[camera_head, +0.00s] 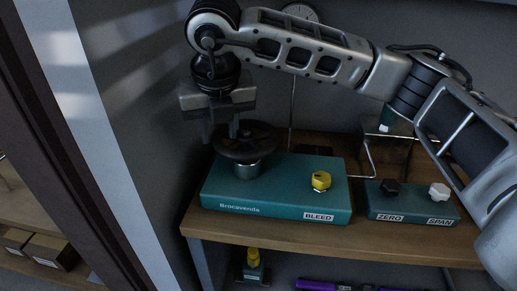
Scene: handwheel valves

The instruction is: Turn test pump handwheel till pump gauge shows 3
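The black handwheel (250,139) sits on a silver stem on top of the teal test pump box (262,209), at its left end. A yellow knob (321,181) is on the same box above a BLEED label. A round white gauge (301,11) shows at the top edge, partly hidden by my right arm; its reading is too small to tell. My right gripper (220,134) points down at the left side of the handwheel, its two fingers apart. Whether they touch the wheel I cannot tell. My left gripper is out of view.
A smaller teal box (412,205) with a black and a white knob, labelled ZERO and SPAN, stands at the right on the wooden shelf (300,236). A thin tube (292,112) rises behind the pump box. A grey wall is close at the left. Below are a yellow-topped item and a purple item.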

